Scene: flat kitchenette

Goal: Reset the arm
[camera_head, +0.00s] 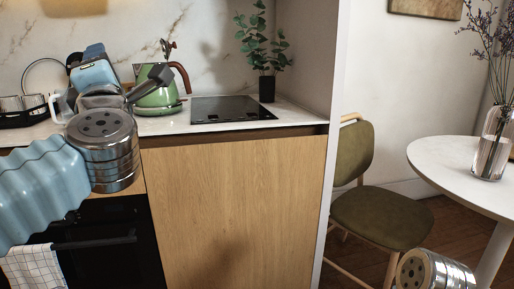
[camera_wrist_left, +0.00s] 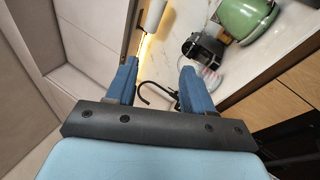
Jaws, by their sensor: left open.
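My left arm (camera_head: 103,150) comes in from the left in the head view, raised in front of the counter, with its wrist bent up near the kettle. In the left wrist view my left gripper (camera_wrist_left: 157,85) has its two blue fingers spread wide with nothing between them. In the head view the wrist partly hides the fingers. At the bottom right of the head view a metal joint (camera_head: 435,272) of my right arm shows; my right gripper is out of the picture.
A green kettle (camera_head: 158,100) stands just beyond my left wrist, beside a black hob (camera_head: 232,109) and a potted plant (camera_head: 266,88). A black tray (camera_head: 22,118) with glasses is at left. A chair (camera_head: 380,215) and white table (camera_head: 450,165) stand right.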

